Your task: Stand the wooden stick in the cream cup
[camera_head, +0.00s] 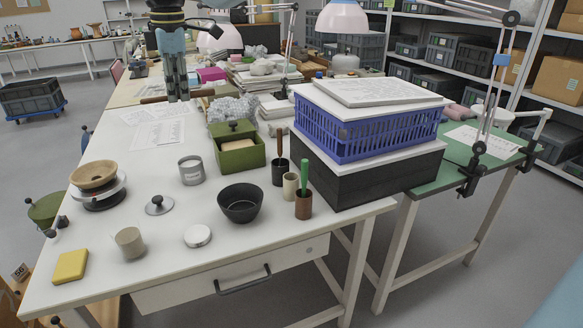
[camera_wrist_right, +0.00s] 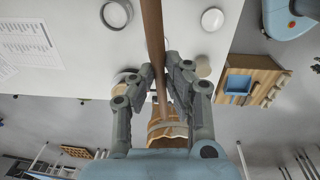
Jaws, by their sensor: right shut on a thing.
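The wooden stick (camera_head: 151,100) is a long brown rod. My right gripper (camera_head: 178,97) hangs over the far left part of the white table and is shut on the stick, which lies nearly level across it. In the right wrist view, the stick (camera_wrist_right: 153,35) runs between the two fingers (camera_wrist_right: 160,78) and out past the top edge. My left gripper is not in view.
A black bowl (camera_head: 240,205) and green box (camera_head: 238,157) stand left of the cups. A blue crate (camera_head: 372,137) on a black box rises to their right. A beige cup (camera_head: 130,243), grey jar (camera_head: 191,171) and white disc (camera_head: 197,236) stand further left.

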